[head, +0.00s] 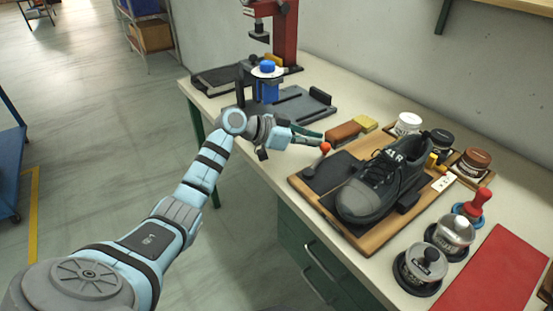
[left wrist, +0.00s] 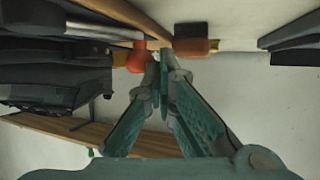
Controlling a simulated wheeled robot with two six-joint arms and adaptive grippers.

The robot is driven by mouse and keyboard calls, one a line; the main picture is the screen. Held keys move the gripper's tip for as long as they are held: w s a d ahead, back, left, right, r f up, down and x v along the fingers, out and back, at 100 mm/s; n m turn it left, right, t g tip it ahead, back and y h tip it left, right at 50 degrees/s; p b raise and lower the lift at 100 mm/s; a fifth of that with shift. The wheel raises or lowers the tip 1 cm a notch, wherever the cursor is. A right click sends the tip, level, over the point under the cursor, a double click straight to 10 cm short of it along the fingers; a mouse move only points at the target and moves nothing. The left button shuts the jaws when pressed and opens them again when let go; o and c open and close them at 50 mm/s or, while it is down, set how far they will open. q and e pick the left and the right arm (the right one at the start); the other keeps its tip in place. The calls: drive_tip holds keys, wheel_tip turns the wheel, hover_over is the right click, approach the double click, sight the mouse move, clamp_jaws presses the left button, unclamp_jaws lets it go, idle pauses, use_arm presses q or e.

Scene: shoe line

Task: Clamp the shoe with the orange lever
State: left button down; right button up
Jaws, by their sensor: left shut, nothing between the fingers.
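A dark grey shoe (head: 372,190) with white lettering stands on a wood-edged board (head: 362,238) with a dark plate, its toe toward the front left. The lever's orange ball knob (head: 325,147) stands at the board's left corner; it also shows in the left wrist view (left wrist: 136,58). My left gripper (head: 320,137) is shut and empty, its fingertips right beside the knob. In the left wrist view the shut fingertips (left wrist: 164,56) are close to the knob; I cannot tell whether they touch it. My right gripper is not in view.
Brushes (head: 343,132), jars (head: 408,123) and a red-handled stamp (head: 474,203) surround the board. Two metal-lidded pots (head: 420,266) and a red mat (head: 497,272) lie at the right. A dark fixture (head: 300,106) and red press (head: 285,35) stand behind my gripper.

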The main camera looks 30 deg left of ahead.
use_arm(q)
drive_tip(key=shift+w+d, duration=0.25)
drive_tip(key=shift+d, duration=0.4)
idle(0.3)
drive_tip(key=s+a+r, duration=0.1)
drive_tip(key=a+r, duration=0.1)
drive_tip(key=a, duration=0.4)
drive_tip(key=s+a+r, duration=0.2)
drive_tip(key=a+r, duration=0.1)
drive_tip(key=a, duration=0.3)
drive_tip(key=shift+s+a+r, duration=0.15)
drive_tip(key=shift+s+r, duration=0.1)
drive_tip(key=shift+r, duration=0.1)
